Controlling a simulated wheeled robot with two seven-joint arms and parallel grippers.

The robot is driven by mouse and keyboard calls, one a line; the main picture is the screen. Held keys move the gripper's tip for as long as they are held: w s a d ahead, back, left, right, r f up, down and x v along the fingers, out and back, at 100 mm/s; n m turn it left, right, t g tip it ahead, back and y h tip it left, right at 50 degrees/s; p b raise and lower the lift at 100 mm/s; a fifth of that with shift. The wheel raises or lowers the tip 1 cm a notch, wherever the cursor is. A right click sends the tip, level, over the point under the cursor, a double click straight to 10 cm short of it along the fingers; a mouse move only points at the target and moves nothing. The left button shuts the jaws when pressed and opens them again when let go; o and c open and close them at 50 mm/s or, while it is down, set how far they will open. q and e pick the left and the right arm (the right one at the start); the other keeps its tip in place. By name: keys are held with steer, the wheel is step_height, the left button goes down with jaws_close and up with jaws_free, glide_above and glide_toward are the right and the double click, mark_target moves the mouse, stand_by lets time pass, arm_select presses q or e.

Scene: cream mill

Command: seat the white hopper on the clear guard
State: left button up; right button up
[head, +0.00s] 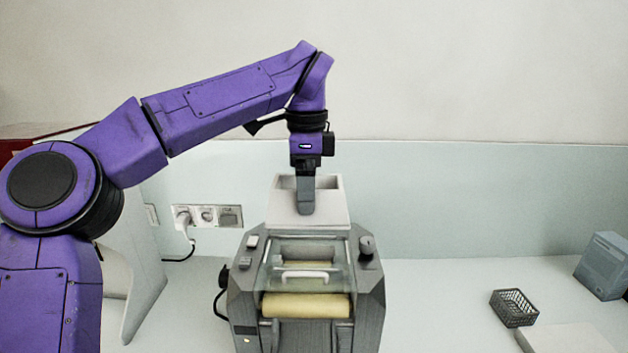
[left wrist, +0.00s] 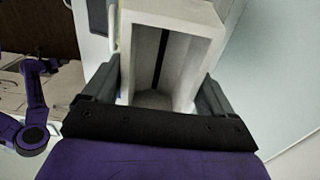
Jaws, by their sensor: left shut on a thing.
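The white hopper (head: 330,207) is an open-topped box, upright at the top rear of the mill. My left gripper (head: 306,205) points down and is shut on it, with one finger showing in front of its front wall. In the left wrist view the hopper (left wrist: 205,19) is between the two fingers (left wrist: 155,95), and a dark slot shows inside. The clear guard (head: 337,275), with a white handle, covers the rollers just below the hopper. I cannot tell whether the hopper's underside touches the guard. My right gripper is not in view.
The grey mill (head: 371,300) has a cream roller (head: 305,306) in front and a knob (head: 367,245) at right. A wall socket (head: 207,216) with a plug is behind left. A black wire basket (head: 513,307) and a grey-blue box (head: 604,266) stand right. The counter between is clear.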

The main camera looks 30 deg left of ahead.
arm_select(q)
steer(key=shift+s+f+b, duration=0.35)
steer(key=shift+f+b, duration=0.1)
steer(key=shift+f, duration=0.1)
steer(key=f+b, duration=0.4)
steer(key=f, duration=0.1)
steer(key=shift+w+f, duration=0.1)
steer(key=shift+w, duration=0.1)
steer(key=shift+s+f+b, duration=0.1)
steer(key=shift+f+b, duration=0.35)
steer(key=shift+b, duration=0.15)
steer(key=shift+b, duration=0.45)
steer(key=shift+f+b, duration=0.75)
steer(key=shift+b, duration=0.3)
stand_by(1.3)
steer(key=o, duration=0.9)
steer(key=shift+o, duration=0.2)
